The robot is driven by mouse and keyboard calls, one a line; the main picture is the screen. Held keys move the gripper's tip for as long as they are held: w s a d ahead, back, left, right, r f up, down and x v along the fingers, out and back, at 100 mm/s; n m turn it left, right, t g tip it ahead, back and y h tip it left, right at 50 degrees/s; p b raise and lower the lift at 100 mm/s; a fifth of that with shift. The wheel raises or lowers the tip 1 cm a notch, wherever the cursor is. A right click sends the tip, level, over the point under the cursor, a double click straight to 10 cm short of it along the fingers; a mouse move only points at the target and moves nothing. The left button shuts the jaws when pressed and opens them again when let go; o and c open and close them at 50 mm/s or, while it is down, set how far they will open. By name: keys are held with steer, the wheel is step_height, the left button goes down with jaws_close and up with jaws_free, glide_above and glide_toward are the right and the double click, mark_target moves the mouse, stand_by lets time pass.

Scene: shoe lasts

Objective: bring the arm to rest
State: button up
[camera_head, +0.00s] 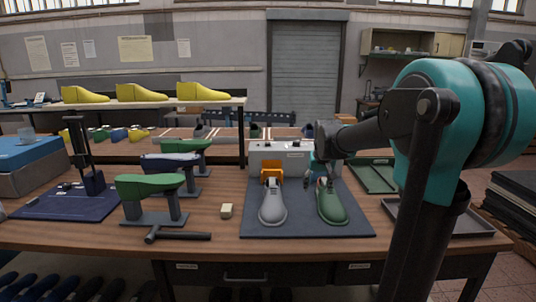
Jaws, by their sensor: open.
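My arm (435,130), teal and dark grey, fills the right side and reaches left over the workbench. My gripper (316,182) hangs at its end, just behind and above the heel of a green shoe last (331,203). Its fingers are small and partly hidden here; it appears open, and I cannot tell if it touches the last. A grey last (272,206) lies to the left of the green one, with an orange piece (271,171) at its back end. Both lasts are on a dark mat (304,229).
A light grey box (265,153) stands behind the mat. Green (160,188) and blue lasts on stands, a hammer (178,235) and a small cream block (227,211) are to the left. Trays lie right of the mat, partly behind my arm. Yellow lasts (141,93) stand on a shelf.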

steer(key=s+f, duration=0.9)
steer(key=s, duration=0.5)
steer(key=s+d+f, duration=0.1)
steer(key=s+f, duration=0.8)
steer(key=s, duration=0.4)
steer(key=shift+s, duration=0.4)
steer(key=shift+c, duration=0.5)
